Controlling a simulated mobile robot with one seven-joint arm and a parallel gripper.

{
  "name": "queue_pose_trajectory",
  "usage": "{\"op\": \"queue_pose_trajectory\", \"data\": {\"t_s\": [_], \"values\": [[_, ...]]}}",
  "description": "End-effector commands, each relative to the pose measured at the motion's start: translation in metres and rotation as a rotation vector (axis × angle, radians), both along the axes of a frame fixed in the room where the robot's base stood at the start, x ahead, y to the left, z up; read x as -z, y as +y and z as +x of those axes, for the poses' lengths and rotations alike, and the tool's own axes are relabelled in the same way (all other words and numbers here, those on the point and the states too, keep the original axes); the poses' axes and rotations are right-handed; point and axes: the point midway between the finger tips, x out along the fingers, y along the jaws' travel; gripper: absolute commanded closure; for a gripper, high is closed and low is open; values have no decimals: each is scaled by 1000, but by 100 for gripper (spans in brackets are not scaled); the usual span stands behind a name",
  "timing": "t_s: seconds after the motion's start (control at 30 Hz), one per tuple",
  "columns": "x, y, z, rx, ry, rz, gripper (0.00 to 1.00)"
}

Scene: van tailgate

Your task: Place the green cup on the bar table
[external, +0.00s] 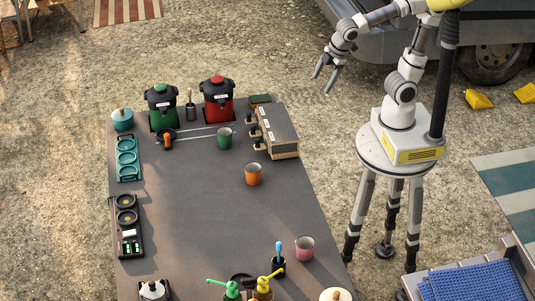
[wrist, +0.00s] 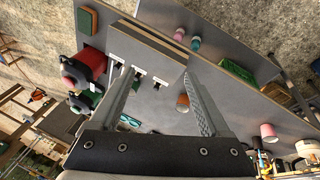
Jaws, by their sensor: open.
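The green cup (external: 224,138) stands upright on a long dark grey table (external: 200,200), near its far end, left of a box with black-handled taps. I take this table to be the bar table, but cannot be sure. My gripper (external: 328,76) is open and empty, high up and to the right of the table's far end, well apart from the cup. In the wrist view, my gripper's (wrist: 160,74) two fingers are spread with nothing held between them.
An orange cup (external: 253,174) and a pink cup (external: 304,248) stand on the table. A tap box (external: 277,132), a red dispenser (external: 217,100) and a green dispenser (external: 161,106) surround the green cup. Trays line the left edge. The table's middle is clear.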

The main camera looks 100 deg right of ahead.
Motion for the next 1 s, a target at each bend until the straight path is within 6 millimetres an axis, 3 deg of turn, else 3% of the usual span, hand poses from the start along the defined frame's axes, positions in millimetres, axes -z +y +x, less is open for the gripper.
{"op": "queue_pose_trajectory", "data": {"t_s": [0.13, 0.33, 0.77, 1.0], "values": [[-9, 11, -34, 131, -116, 140, 20], [-10, 24, -60, 240, -201, 268, 20], [-10, 28, -66, 272, -222, 306, 20], [-37, 28, -66, 271, -222, 305, 20]]}}
